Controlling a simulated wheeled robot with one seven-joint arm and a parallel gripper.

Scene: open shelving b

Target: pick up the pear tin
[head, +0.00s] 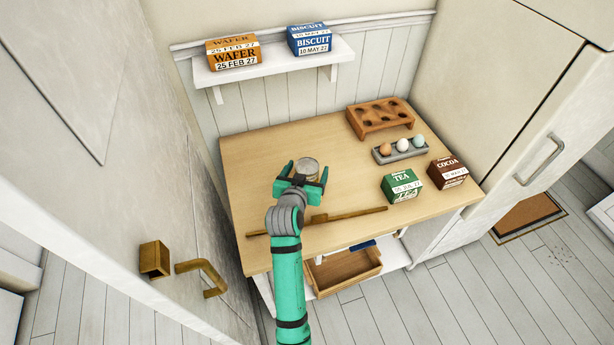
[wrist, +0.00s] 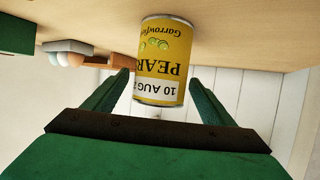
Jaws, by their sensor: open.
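The pear tin (head: 308,168) stands on the wooden table, and the head view shows mostly its round metal top. In the wrist view the yellow pear tin (wrist: 164,62) appears upside down, with a label reading PEAR and 10 AUG. My gripper (head: 303,176) is open, low over the table, with its fingers pointing toward the tin. In the wrist view my gripper (wrist: 160,80) has a finger on each side of the tin's date end. Whether the fingers touch it cannot be told.
On the table (head: 260,160) are a tea box (head: 401,186), a cocoa box (head: 447,172), an egg tray (head: 378,157) with several eggs, a brown rack (head: 380,125) and a long wooden stick (head: 345,215). A wall shelf (head: 275,68) holds wafer and biscuit boxes. The table's left back is clear.

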